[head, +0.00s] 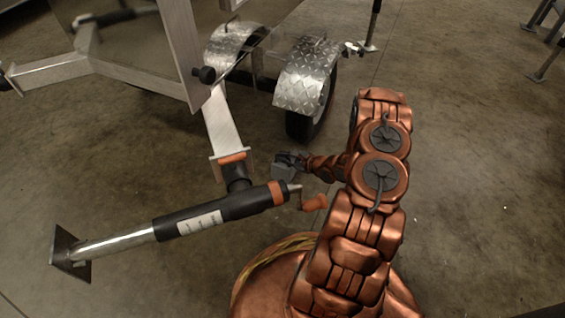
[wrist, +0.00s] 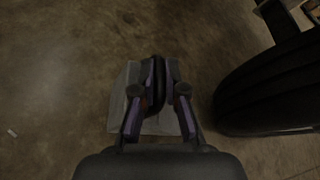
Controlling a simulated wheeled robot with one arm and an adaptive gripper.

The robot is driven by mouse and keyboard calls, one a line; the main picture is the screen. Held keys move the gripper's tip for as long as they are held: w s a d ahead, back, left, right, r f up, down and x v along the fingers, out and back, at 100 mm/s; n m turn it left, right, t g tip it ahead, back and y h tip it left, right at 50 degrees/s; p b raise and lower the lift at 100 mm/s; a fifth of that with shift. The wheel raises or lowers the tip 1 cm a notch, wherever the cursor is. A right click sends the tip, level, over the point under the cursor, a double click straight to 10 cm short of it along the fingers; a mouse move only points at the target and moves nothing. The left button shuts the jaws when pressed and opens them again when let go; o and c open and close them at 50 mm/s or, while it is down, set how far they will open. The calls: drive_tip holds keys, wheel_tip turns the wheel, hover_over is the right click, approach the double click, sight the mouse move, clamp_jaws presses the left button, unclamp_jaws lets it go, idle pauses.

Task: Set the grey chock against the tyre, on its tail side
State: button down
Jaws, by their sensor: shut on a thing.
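The grey chock (head: 284,173) is in my gripper (head: 291,160), in front of the near tyre in the head view. In the wrist view my gripper (wrist: 158,100) is shut on the chock (wrist: 123,95), whose grey sides show left of and below the fingers. The fingers hide its middle. The dark tyre (head: 303,124) sits under a diamond-plate fender (head: 304,80). It also fills the right side of the wrist view (wrist: 272,90), with a narrow strip of floor between it and the gripper. I cannot tell whether the chock touches the floor.
The trailer's jack (head: 200,218), with an orange crank handle (head: 313,203) and foot plate (head: 70,255), reaches across left of my arm. The aluminium tongue (head: 220,122) is close to the gripper. A second fender (head: 236,45) is farther left. Concrete floor (head: 470,160) is open on the right.

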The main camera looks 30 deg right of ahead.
sight(279, 170)
drive_tip(key=shift+w+f+b, duration=0.2)
drive_tip(key=shift+w+b, duration=0.1)
drive_tip(key=shift+w, duration=0.3)
drive_tip(key=shift+s+f+b, duration=0.1)
drive_tip(key=shift+f+b, duration=0.95)
drive_tip(key=shift+f, duration=0.6)
drive_tip(key=c, duration=1.2)
unclamp_jaws()
